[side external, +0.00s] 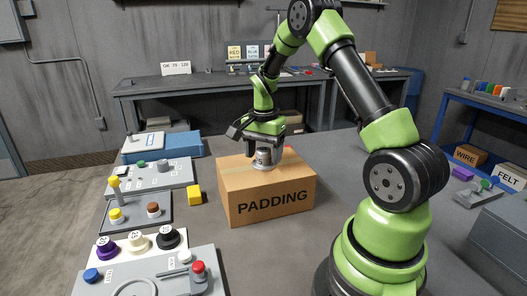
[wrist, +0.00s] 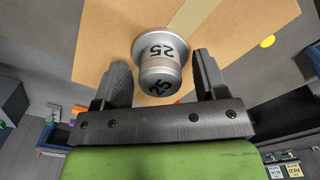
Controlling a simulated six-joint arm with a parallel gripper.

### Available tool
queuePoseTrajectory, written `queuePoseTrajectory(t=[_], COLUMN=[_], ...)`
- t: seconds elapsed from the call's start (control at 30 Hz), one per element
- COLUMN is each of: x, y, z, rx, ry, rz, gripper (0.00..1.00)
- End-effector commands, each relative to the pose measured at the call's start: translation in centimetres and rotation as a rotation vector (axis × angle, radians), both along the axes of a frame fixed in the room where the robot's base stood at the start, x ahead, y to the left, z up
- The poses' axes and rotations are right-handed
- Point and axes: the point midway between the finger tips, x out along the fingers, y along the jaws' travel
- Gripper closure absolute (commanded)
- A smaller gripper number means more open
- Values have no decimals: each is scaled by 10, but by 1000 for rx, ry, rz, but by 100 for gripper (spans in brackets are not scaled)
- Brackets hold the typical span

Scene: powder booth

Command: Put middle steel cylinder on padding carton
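A steel cylinder (side external: 264,158) with a wide flanged base stands upright on top of the brown padding carton (side external: 268,205). In the wrist view the steel cylinder (wrist: 158,62) shows "25" on its side and top, with the tan carton top (wrist: 230,30) under its flange. My gripper (side external: 264,153) is down over the cylinder, one finger on each side. In the wrist view, gaps show between the cylinder and the fingers of my gripper (wrist: 163,80), so it looks open around the cylinder. Whether one finger lightly touches cannot be told.
Cartons marked WIRE (side external: 470,155) and FELT (side external: 511,176) stand far right.

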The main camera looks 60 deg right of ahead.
Motion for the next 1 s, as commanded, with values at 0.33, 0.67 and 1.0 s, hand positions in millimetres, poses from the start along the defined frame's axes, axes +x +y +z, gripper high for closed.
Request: queuePoseTrajectory(t=[0.33, 0.67, 1.0], x=[1, 1, 0], y=[0, -1, 0], z=[7, 73, 121], rx=[-2, -5, -3], ry=[-3, -7, -4], rz=[0, 1, 4], gripper=[35, 35, 35])
